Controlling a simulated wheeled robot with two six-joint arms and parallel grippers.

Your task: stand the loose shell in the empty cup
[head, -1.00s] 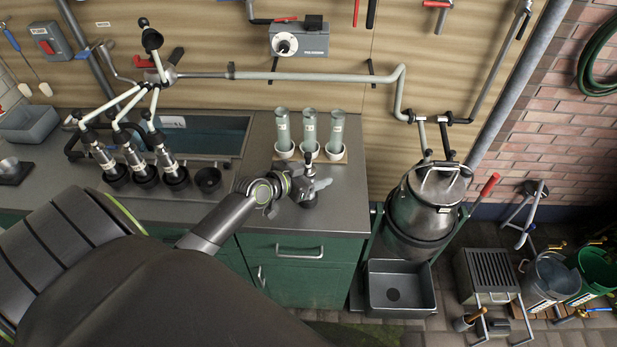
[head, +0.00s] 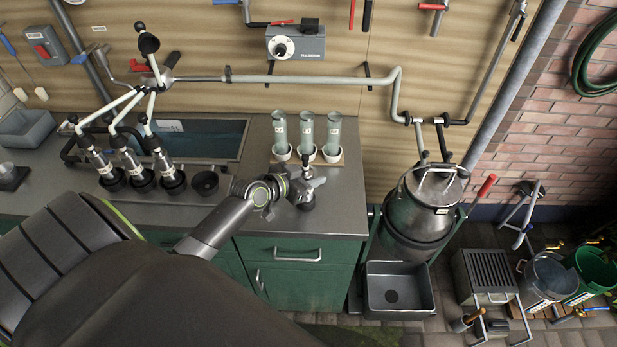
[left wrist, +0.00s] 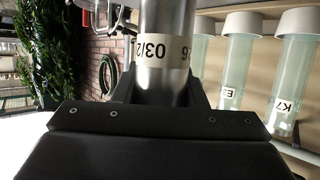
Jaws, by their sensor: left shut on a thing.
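The loose shell is a metal cylinder with a white printed label (left wrist: 165,60). In the left wrist view it stands between the jaws of my left gripper (head: 305,190), which is shut on it. In the head view, the gripper is above the counter's front right part and mostly hides the shell. The empty cup (head: 205,183) is a black round holder on the counter, left of my gripper and apart from it. To its left, several metal shells (head: 163,162) stand in similar black cups, with white tubes rising from them. My right gripper is not in view.
Three labelled glass tubes (head: 306,130) stand in white cups behind my gripper. A sink (head: 200,140) lies behind the empty cup. A steel churn (head: 420,210) stands right of the counter. Some bare counter (head: 345,205) shows right of the gripper.

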